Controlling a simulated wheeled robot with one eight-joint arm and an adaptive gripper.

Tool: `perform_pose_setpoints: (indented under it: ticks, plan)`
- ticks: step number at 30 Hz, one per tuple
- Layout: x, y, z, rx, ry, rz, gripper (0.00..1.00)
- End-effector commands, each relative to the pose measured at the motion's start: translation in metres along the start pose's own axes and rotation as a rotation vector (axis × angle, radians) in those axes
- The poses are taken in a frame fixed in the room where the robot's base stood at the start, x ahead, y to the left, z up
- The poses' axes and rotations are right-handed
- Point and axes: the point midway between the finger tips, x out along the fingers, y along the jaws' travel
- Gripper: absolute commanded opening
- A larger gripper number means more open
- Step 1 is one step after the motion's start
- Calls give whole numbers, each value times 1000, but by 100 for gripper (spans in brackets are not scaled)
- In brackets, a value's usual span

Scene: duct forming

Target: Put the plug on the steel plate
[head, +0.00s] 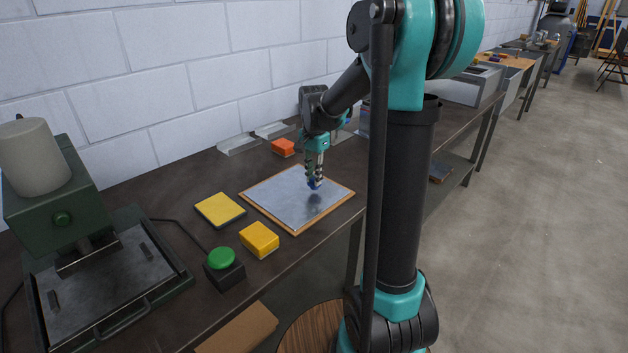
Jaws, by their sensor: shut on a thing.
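The steel plate (285,205) lies flat on the dark bench, a grey sheet with a tan border. My gripper (314,181) points down over the right-hand part of the plate. It is shut on a small blue thing (313,184), which looks like the plug. The fingers hide part of it. A dark shadow or reflection shows on the plate just below it. It seems to be close above the plate, but I cannot tell whether it touches.
A yellow pad (220,210), a yellow block (259,240) and a green button on a black box (222,262) are left of the plate. An orange block (283,147) and grey trays (238,144) stand behind. A green press (75,215) fills the left end.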

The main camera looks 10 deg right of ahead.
Motion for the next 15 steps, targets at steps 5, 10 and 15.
perform_pose_setpoints:
  ticks: [5, 10, 15]
  plan:
    - [15, 0, 0, 0, 0, 0, 1]
    - [15, 0, 0, 0, 0, 0, 1]
    - [17, 0, 0, 0, 0, 0, 1]
